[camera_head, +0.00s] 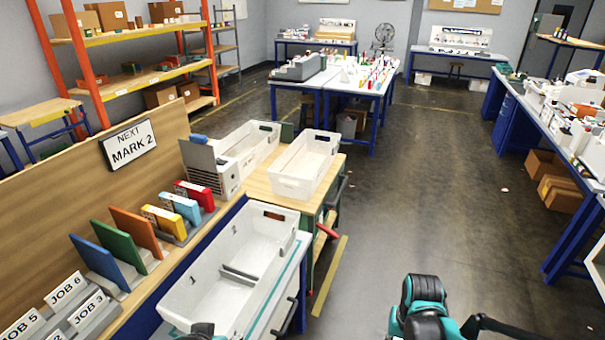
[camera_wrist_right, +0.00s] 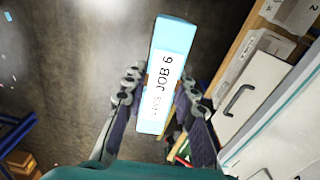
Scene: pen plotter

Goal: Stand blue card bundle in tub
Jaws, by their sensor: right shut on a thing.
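A light blue card bundle (camera_wrist_right: 176,32) with a white "JOB 6" label is between the fingers of my right gripper (camera_wrist_right: 160,100) in the right wrist view. My right gripper is shut on it, over the dark floor. The bundle stands out beyond the fingers, slightly tilted in the picture. In the head view a large white tub (camera_head: 190,290) is at the lower middle, with a low divider and numbers on its inner walls. It looks empty. My right gripper and the held bundle do not show in the head view. My left gripper is not seen.
A rack holds a light blue bundle (camera_head: 181,206), a yellow one (camera_head: 163,220) and a red one (camera_head: 195,194). Blue, green and orange boards stand beside them. A sign (camera_head: 130,144) reads "NEXT MARK 2". Another white tub (camera_head: 305,165) stands behind.

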